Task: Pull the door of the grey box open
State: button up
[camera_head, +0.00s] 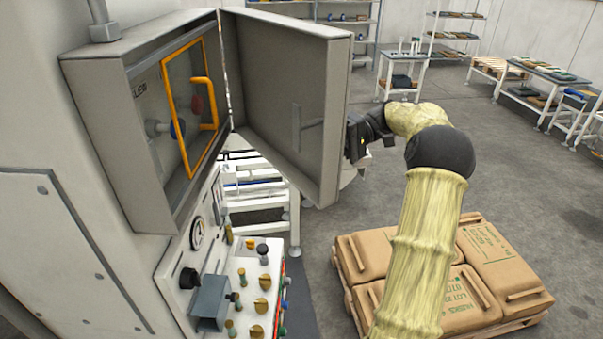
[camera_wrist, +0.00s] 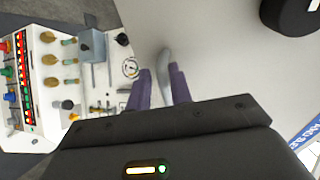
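The grey box (camera_head: 158,195) is on the machine at the left of the head view. Its door (camera_head: 285,95) stands wide open, swung out to the right, with its inner face showing. Inside is a yellow-framed clear panel with a yellow handle (camera_head: 209,103). My gripper (camera_head: 352,138) is at the far, outer side of the door, its fingers hidden there. In the wrist view the two purple fingers (camera_wrist: 161,80) are close together, with a curved grey handle (camera_wrist: 164,58) between their tips; they look shut on it, though the contact is partly hidden.
A control panel (camera_head: 245,300) with knobs and a gauge is below the box; it also shows in the wrist view (camera_wrist: 85,75). A pallet (camera_head: 345,290) of brown sacks stands below my arm. Shelves and tables are farther back.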

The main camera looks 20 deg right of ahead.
jog(key=shift+s+a, duration=0.1)
jog(key=shift+s, duration=0.1)
jog(key=s+p+v, duration=0.1)
jog(key=p+v, duration=0.2)
jog(key=v, duration=0.6)
jog(key=shift+s+d, duration=0.35)
jog(key=shift+s, duration=0.2)
